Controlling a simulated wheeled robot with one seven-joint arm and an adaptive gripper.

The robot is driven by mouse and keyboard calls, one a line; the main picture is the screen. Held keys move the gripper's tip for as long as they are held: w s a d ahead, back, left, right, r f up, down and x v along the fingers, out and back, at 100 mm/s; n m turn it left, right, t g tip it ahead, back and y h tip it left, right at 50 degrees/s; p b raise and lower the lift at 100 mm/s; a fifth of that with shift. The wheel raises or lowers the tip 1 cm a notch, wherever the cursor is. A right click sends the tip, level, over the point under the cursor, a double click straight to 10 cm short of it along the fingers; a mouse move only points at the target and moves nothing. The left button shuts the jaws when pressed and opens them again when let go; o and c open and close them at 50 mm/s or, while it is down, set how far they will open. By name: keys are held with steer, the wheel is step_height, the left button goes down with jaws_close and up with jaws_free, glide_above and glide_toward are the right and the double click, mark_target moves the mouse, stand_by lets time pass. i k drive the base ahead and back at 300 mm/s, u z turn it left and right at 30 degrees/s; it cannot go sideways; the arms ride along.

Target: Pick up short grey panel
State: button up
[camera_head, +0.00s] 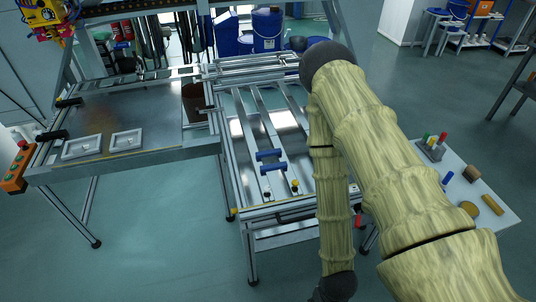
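Two light grey panels with raised rims lie flat on the left table (150,108), near its front edge. The left panel (82,147) looks a little larger; the right panel (126,140) looks shorter. A narrow gap separates them. Both lie well to the left of my arm. My arm rises from the lower right, bends at a dark joint at the top, and comes down to another dark joint at the bottom edge. My gripper is not visible; the arm's end is cut off by the frame.
A metal rail fixture (233,148) with blue clamps (270,161) stands in the middle. An orange button box (15,172) is at the far left. A white table (472,180) at right holds pegs and blocks. Open floor (170,240) lies in front of the left table.

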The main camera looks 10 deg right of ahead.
mark_target(125, 137)
steer(key=u, duration=0.05)
steer(key=i, duration=0.6)
steer(key=u, duration=1.25)
steer(key=i, duration=0.3)
steer(key=z, duration=0.1)
